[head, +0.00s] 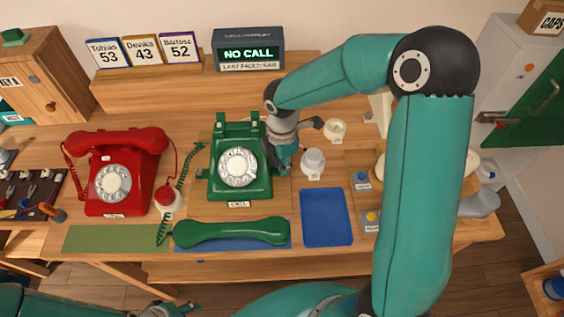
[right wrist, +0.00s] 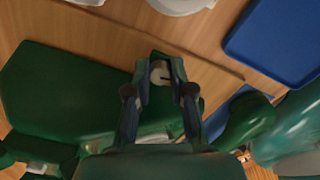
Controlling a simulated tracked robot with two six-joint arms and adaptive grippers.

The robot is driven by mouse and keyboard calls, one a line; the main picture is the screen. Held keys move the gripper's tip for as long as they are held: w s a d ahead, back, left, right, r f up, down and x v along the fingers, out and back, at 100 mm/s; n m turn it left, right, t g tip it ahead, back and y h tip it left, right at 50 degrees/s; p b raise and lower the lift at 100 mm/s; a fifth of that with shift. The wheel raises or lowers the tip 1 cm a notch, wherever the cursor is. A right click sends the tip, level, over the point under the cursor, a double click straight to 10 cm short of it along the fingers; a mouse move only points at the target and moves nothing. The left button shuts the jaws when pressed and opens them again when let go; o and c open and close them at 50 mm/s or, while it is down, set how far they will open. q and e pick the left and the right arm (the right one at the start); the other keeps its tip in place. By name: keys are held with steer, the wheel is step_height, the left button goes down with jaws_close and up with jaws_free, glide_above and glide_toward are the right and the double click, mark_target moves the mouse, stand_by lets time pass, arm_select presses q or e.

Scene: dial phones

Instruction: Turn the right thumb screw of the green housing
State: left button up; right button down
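The green housing (head: 224,188) is a dial phone standing at the middle of the table, its white dial facing up. My right gripper (head: 284,165) is low at the housing's right side. In the right wrist view, the right thumb screw (right wrist: 160,73) shows a pale face with a dark slot at the housing's (right wrist: 60,90) side. It sits between the fingertips of my right gripper (right wrist: 161,68), which look closed about it; the contact itself is hard to see. My left gripper (head: 165,308) shows only partly at the bottom edge.
The green handset (head: 230,233) lies in front of the housing. A red phone (head: 122,172) stands to the left. A blue mat (head: 326,218), a white round part (head: 313,162) and small button boxes (head: 361,180) are to the right. A sign (head: 248,53) reads NO CALL.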

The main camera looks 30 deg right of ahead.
steer(key=shift+m+b, duration=0.3)
steer(key=shift+m, duration=0.6)
steer(key=c, duration=1.3)
jaws_free()
step_height(320, 180, up, 12)
